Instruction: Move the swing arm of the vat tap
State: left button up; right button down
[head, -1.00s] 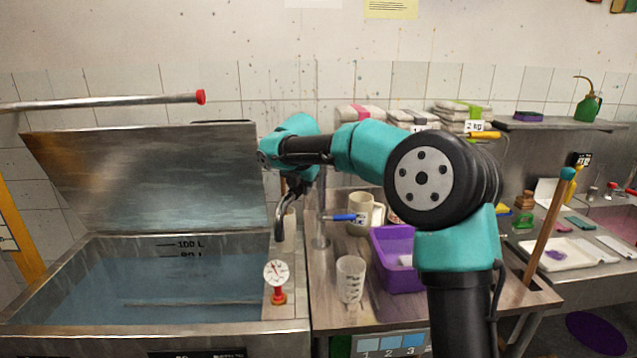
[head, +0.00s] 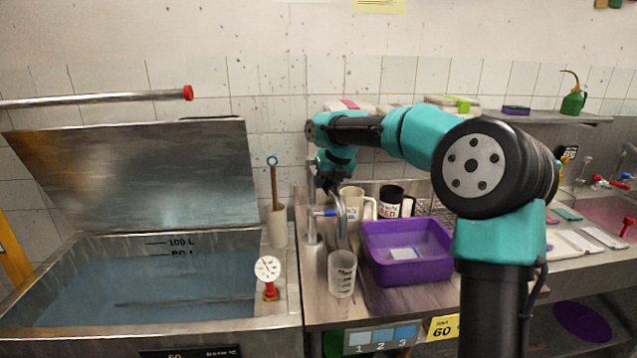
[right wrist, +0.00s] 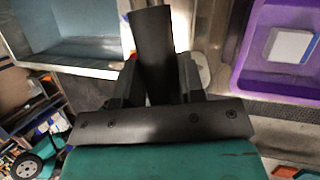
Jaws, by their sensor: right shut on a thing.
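In the right wrist view, the jaws (right wrist: 158,82) close around a dark tube, the swing arm (right wrist: 152,45). The steel vat (head: 270,318) stands open at left with bluish liquid. My left gripper is not in view.
A clear measuring beaker (head: 342,275) stands just below the spout. A purple tub (head: 415,272) holds a pale block to its right. Two mugs (head: 392,200) stand behind. A dial thermometer (head: 268,270) is on the vat's right rim.

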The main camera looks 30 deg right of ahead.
jog(key=shift+d, duration=0.25)
jog(key=c, duration=0.7)
grip_release()
jog(key=shift+c, duration=0.2)
jog(key=v, duration=1.7)
jog(key=shift+r, duration=0.2)
jog(key=shift+s+d, duration=0.1)
jog(key=shift+c, duration=0.2)
